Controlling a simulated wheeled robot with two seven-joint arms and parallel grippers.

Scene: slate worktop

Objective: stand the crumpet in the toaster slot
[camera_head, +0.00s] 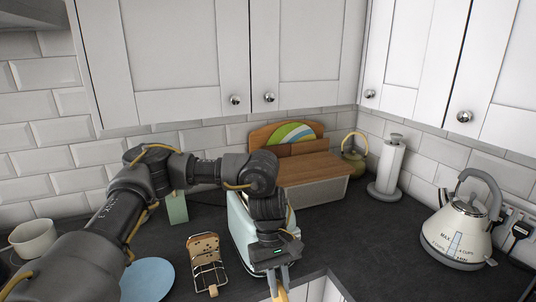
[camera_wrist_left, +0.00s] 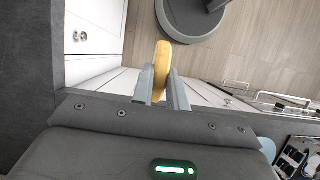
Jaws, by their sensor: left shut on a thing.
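My left gripper (camera_head: 279,277) is shut on the crumpet, a golden-yellow round piece seen edge-on in the left wrist view (camera_wrist_left: 161,68). In the head view only a small part of the crumpet (camera_head: 282,294) shows at the bottom edge. The gripper points down, in front of the worktop edge, with floor and cabinet fronts below it in the wrist view. The pale mint toaster (camera_head: 242,232) stands on the worktop behind and left of the gripper. My left arm hides much of it, and its slots cannot be made out.
A wire rack (camera_head: 208,264) with a brown piece stands left of the toaster, beside a blue plate (camera_head: 148,281). A wooden-topped bread bin (camera_head: 312,170) stands behind. A paper towel holder (camera_head: 388,168) and cream kettle (camera_head: 458,234) are right. Worktop between toaster and kettle is clear.

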